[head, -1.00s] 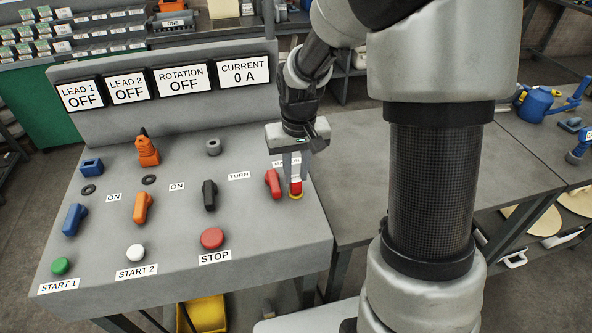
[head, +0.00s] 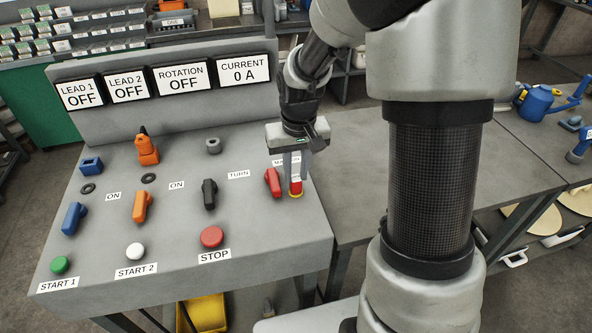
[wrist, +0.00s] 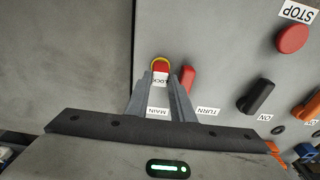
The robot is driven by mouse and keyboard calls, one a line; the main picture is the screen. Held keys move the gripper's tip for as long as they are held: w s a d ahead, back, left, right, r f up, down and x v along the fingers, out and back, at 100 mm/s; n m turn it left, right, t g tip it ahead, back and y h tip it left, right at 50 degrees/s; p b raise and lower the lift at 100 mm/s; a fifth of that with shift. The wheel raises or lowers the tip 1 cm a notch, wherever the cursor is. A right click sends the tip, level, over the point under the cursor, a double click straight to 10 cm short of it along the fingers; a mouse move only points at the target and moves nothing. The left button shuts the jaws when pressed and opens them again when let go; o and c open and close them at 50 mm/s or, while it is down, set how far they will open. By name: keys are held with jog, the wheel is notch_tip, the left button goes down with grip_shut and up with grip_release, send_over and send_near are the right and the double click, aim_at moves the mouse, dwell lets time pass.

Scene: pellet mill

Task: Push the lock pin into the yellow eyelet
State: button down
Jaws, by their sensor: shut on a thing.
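The lock pin (head: 296,186) is red with a white part labelled LOCK, which shows in the wrist view (wrist: 161,78). My gripper (head: 294,178) is shut on it from above, with a grey finger on each side. The yellow eyelet (head: 296,195) is on the panel at the pin's lower end, beside the red main switch (head: 272,182). In the wrist view the eyelet (wrist: 160,61) shows as a yellow arc around the pin's red end. The pin looks upright and in line with the eyelet; how deep it sits I cannot tell.
The red switch stands close to the left of my fingers. Black (head: 209,194), orange (head: 142,206) and blue (head: 74,217) switches stand further left. The red STOP button (head: 212,238) is in front.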

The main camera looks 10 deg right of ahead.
dwell(0.3)
jog(key=c, duration=1)
grip_release()
jog(key=shift+s+r+p, duration=0.2)
jog(key=shift+r+p, duration=1.1)
jog(key=shift+r, duration=0.45)
jog(key=shift+s+r+p, duration=0.2)
jog(key=shift+r+p, duration=1.05)
jog(key=shift+r, duration=0.5)
